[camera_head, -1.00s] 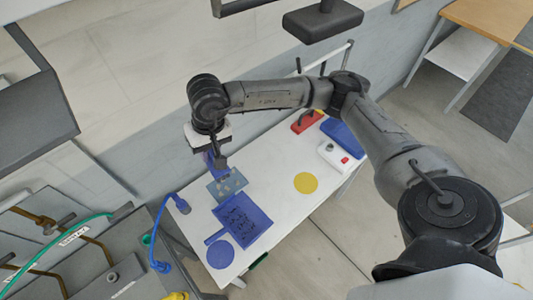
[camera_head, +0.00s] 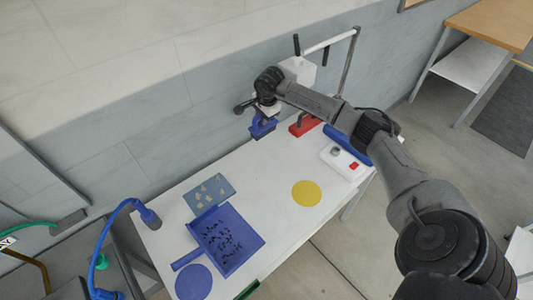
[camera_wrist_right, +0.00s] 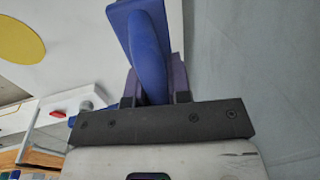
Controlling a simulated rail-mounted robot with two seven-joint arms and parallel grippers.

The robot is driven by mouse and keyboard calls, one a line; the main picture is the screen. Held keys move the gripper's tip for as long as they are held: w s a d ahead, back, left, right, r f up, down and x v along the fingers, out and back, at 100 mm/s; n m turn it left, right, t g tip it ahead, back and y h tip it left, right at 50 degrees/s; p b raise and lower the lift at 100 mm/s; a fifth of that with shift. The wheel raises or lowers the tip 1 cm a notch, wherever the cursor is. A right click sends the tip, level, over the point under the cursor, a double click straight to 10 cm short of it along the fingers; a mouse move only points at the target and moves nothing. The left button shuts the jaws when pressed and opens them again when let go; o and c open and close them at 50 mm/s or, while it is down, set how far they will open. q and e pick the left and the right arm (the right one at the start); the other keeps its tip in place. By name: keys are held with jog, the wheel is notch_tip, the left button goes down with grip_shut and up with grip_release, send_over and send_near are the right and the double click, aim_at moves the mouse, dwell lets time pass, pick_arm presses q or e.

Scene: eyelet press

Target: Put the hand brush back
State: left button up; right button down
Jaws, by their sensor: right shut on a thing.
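The blue hand brush (camera_head: 262,129) is held by my right gripper (camera_head: 266,116) above the back edge of the white table. In the right wrist view, the brush's blue handle (camera_wrist_right: 148,45) sits between the two fingers of the right gripper (camera_wrist_right: 155,88), which is shut on it. The brush is apart from the table top as far as I can see. A yellow disc (camera_head: 306,193) and a blue disc (camera_head: 193,282) lie flat on the table. My left gripper is not in view.
A blue dustpan (camera_head: 243,222) holding dark bits and a blue-grey plate (camera_head: 218,181) with small yellowish pieces lie on the table (camera_head: 270,215). A red block (camera_head: 303,124) and a white box (camera_head: 340,163) with a red button stand right of the brush.

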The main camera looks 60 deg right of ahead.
jog(key=shift+s+d+f, duration=0.15)
jog(key=shift+d+f, duration=0.25)
jog(key=shift+f, duration=0.4)
notch_tip(320, 180, down, 9)
jog(key=shift+a, duration=0.1)
jog(key=shift+b, duration=0.3)
jog(key=shift+f, duration=0.15)
jog(key=c, duration=1.1)
grip_release()
jog(key=shift+o, duration=0.2)
jog(key=r, duration=0.4)
jog(key=s+r, duration=0.1)
jog(key=r, duration=0.3)
jog(key=s+r+p, duration=0.1)
jog(key=r, duration=0.3)
jog(key=shift+a+r, duration=0.1)
jog(key=shift+a, duration=0.25)
